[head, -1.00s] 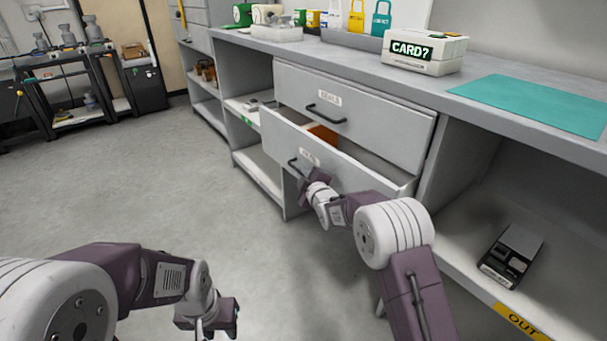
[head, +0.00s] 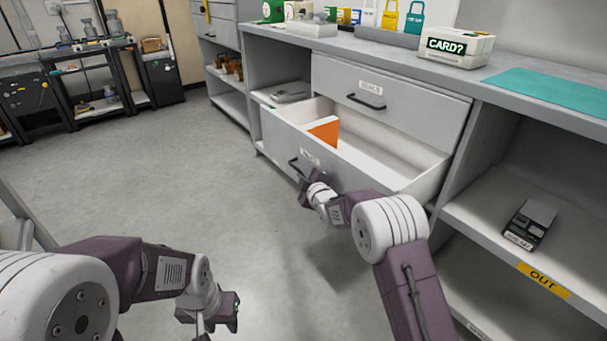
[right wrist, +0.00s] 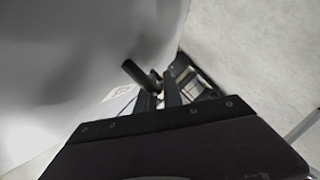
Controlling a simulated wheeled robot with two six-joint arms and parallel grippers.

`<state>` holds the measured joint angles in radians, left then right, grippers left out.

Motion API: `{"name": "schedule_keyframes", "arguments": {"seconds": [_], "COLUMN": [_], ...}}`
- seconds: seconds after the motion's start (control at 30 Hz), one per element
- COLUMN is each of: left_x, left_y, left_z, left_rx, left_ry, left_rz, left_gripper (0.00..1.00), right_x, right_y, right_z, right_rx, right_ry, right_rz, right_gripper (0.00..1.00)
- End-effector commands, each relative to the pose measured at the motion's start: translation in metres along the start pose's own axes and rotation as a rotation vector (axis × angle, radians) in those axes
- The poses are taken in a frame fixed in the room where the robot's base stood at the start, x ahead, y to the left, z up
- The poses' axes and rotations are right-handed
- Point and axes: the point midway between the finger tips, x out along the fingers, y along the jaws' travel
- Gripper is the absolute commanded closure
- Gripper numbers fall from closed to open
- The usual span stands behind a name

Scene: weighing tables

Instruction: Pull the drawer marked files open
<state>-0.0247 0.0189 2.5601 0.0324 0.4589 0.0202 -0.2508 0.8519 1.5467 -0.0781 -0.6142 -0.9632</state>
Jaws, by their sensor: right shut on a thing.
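The lower drawer (head: 352,178) stands well open under the closed upper drawer (head: 385,105). Its label is partly hidden and too small to read surely. Inside lies an orange item (head: 324,130) near the left end. My right gripper (head: 303,178) is at the drawer front, shut on its dark bar handle (head: 293,165). In the right wrist view the fingers (right wrist: 160,92) close around the dark handle (right wrist: 135,72) beside the grey drawer front. My left gripper (head: 222,312) hangs low over the floor, away from the drawer; its jaw opening is not clear.
The counter (head: 440,62) holds a white box marked CARD? (head: 456,48), a teal mat (head: 560,97) and several tags. A dark device (head: 530,225) lies on the right shelf above the OUT label (head: 543,280). The floor left of the drawer is clear.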

Motion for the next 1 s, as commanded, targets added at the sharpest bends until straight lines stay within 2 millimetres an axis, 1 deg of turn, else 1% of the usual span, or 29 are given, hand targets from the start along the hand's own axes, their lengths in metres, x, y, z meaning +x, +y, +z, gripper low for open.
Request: {"name": "schedule_keyframes", "arguments": {"seconds": [0.5, 0.53, 0.87, 1.0], "left_x": [-0.001, -0.001, -0.002, -0.009], "left_y": [0.0, 0.0, 0.0, 0.0], "left_z": [0.0, 0.0, 0.0, -0.001], "left_rx": [0.0, 0.0, 0.0, 0.0], "left_ry": [0.0, 0.0, 0.0, 0.0], "left_rz": [0.0, 0.0, 0.0, 0.0], "left_gripper": [0.64, 0.64, 0.64, 0.64], "right_x": [0.0, 0.0, -0.001, -0.011], "right_y": [-0.001, -0.001, 0.0, 0.002], "right_z": [0.002, 0.002, 0.0, -0.001], "right_rx": [0.0, 0.0, 0.0, 0.0], "right_ry": [-0.003, -0.003, -0.001, -0.002], "right_rz": [-0.003, -0.003, -0.001, -0.002], "right_gripper": [1.0, 0.81, 0.8, 0.8]}}
